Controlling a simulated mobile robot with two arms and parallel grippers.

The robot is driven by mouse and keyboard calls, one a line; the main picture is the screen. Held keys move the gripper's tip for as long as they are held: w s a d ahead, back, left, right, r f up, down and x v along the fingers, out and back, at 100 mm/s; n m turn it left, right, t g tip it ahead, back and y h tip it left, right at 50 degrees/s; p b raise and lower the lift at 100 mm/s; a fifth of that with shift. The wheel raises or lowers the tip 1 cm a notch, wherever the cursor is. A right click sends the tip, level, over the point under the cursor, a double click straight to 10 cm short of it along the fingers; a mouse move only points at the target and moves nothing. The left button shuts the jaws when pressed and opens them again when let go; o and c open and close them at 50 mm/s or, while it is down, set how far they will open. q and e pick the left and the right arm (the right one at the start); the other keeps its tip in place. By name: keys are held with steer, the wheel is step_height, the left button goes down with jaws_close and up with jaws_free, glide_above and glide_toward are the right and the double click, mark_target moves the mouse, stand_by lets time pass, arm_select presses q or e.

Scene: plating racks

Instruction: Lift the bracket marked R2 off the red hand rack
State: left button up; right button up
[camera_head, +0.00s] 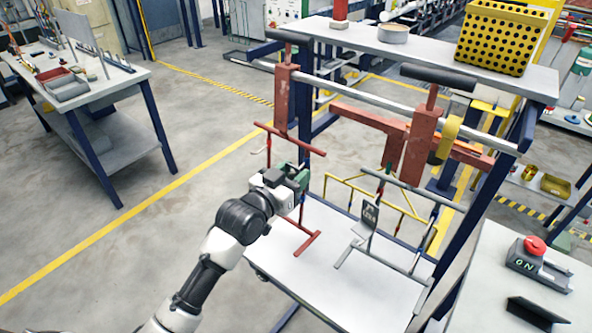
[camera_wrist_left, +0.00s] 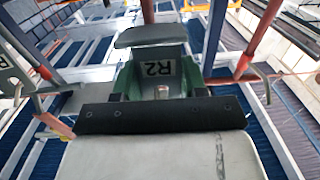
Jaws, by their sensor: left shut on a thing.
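The red hand rack (camera_head: 308,243) hangs from the rail, with a bar at its top and a foot bar near the white shelf. The green bracket (camera_head: 303,171) is at the rack's middle. In the left wrist view, the green bracket (camera_wrist_left: 130,82) carries the mark R2. My left gripper (camera_head: 296,180) is shut on the bracket, and the arm and hand hide much of it in the head view. Whether the bracket is still seated on the rack I cannot tell. My right gripper is out of view.
A grey rack (camera_head: 385,265) with a dark tag (camera_head: 370,215) and a yellow rack (camera_head: 405,203) hang to the right. Rusty red hangers (camera_head: 417,148) hang from the rail. A white shelf (camera_head: 335,285) lies below. Open floor lies left.

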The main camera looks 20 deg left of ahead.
arm_select(q)
steer(key=shift+s+a+r, duration=0.1)
steer(key=shift+s+a, duration=0.05)
steer(key=shift+s, duration=0.35)
